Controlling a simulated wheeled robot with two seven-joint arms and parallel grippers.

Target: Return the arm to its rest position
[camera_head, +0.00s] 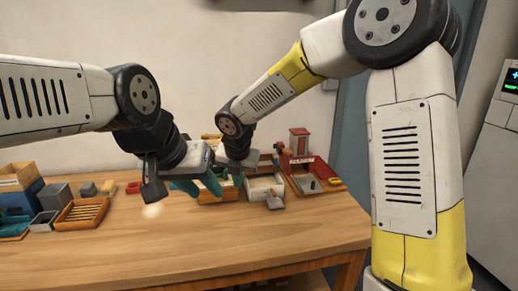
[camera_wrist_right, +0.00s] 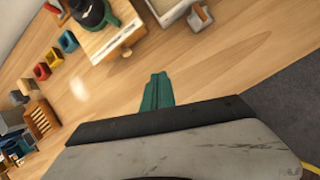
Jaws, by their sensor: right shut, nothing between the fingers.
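My left gripper (camera_head: 200,187) hangs over the back middle of the wooden table (camera_head: 150,245). Its two teal fingers look spread apart, with nothing seen between them. My right gripper (camera_head: 239,179) is just to its right, at the end of the white and yellow arm, near the trays and partly hidden by the left wrist. In the right wrist view my right gripper (camera_wrist_right: 157,92) shows its teal fingers closed together and empty, above the bare table top.
At the table's back left stand a blue box (camera_head: 22,197), a grey box (camera_head: 55,195) and a slatted wooden tray (camera_head: 82,212). A cream tray (camera_head: 265,187) and a red stand (camera_head: 300,142) are at the back right. The front of the table is clear.

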